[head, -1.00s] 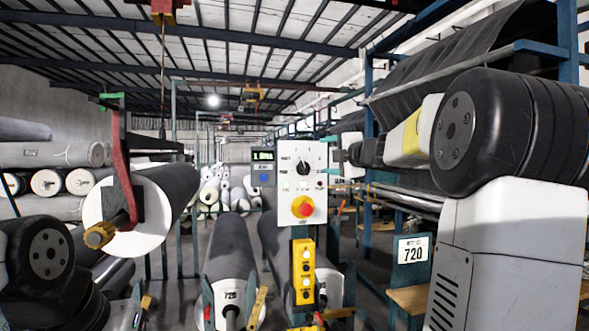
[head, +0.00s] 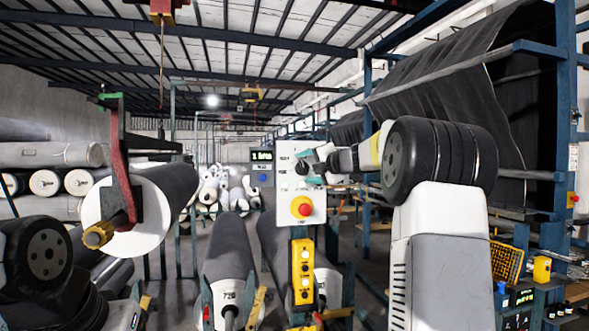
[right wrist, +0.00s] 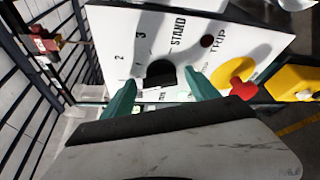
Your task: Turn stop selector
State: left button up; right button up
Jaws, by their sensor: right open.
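The stop selector is a black rotary knob (right wrist: 160,73) on a white control panel (head: 292,205), with the marks 2, 3 and STAND around it in the right wrist view. My right gripper (right wrist: 161,82) is open, its green fingers to either side of the knob, close to the panel; whether they touch it I cannot tell. In the head view the right gripper (head: 314,164) reaches the panel from the right and partly covers the knob's area. A red mushroom button (head: 303,207) on a yellow base sits below. My left gripper is out of view.
A yellow push-button box (head: 302,270) hangs below the panel. A small display box (head: 262,168) stands at its left. Grey rolls (head: 228,255) lie below and behind. A large roll on a red-armed holder (head: 122,180) hangs at the left. Racks with dark cloth (head: 440,75) stand right.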

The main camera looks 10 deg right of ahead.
jog(key=c, duration=1.3)
jog(key=shift+c, duration=0.2)
